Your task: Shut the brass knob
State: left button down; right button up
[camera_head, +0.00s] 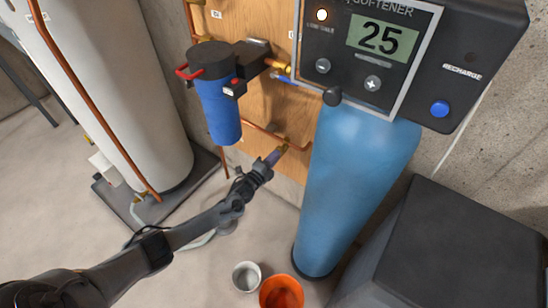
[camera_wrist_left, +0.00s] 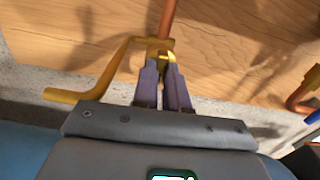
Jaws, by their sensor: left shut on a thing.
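The brass knob (camera_wrist_left: 153,47) sits at the end of a copper pipe by the wooden panel, in the left wrist view. A bent yellow bar with a rounded end (camera_wrist_left: 72,96) reaches from it to the left. My left gripper (camera_wrist_left: 161,68) has its two purple-grey fingers close together with their tips at the knob, shut on it. In the head view my left gripper (camera_head: 275,157) reaches the small brass fitting (camera_head: 284,146) low on the panel. The fingers hide part of the knob. My right gripper is in neither view.
A blue filter housing (camera_head: 220,108) hangs above my left gripper. A tall blue softener tank (camera_head: 350,180) stands close on the right, and a white cylinder (camera_head: 115,90) on the left. A grey cup (camera_head: 246,276) and an orange bucket (camera_head: 281,293) stand on the floor below.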

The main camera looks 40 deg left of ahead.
pick_arm(q)
jog(key=shift+m, duration=0.4)
jog(key=c, duration=1.2)
grip_release()
jog(key=shift+o, duration=0.2)
jog(key=shift+s+r+p, duration=0.1)
jog(key=shift+s+p, duration=0.4)
jog(key=shift+s, duration=0.2)
jog(key=s+p, duration=0.4)
jog(key=s, duration=0.5)
jog(key=shift+s+d, duration=0.2)
jog(key=shift+d, duration=0.1)
